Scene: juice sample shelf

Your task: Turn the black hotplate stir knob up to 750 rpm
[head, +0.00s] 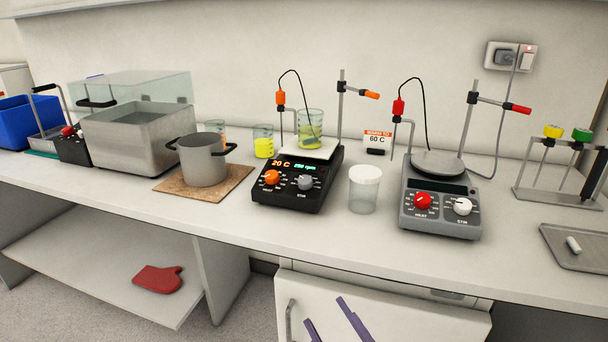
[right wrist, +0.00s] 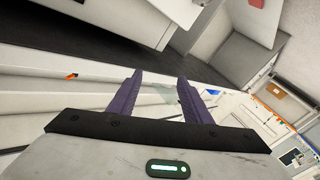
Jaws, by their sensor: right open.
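The black hotplate (head: 290,200) stands at the middle of the bench in the head view. Its display is lit and reads 20 C and what looks like 250 rpm. Its grey stir knob (head: 305,184) is on the right of the front panel, beside an orange heat knob (head: 271,177). A beaker with yellow-green liquid (head: 310,125) stands on its white top plate. My right gripper (head: 325,315) is low in front of the bench, open and empty, well below the hotplate. Its purple fingers also show apart in the right wrist view (right wrist: 160,90). My left gripper is not in view.
A grey hotplate (head: 440,205) with red and white knobs stands to the right. A white-lidded jar (head: 363,190) stands between the hotplates. A pot (head: 203,160) on a cork mat is to the left. The bench's front edge lies above my right gripper in the picture.

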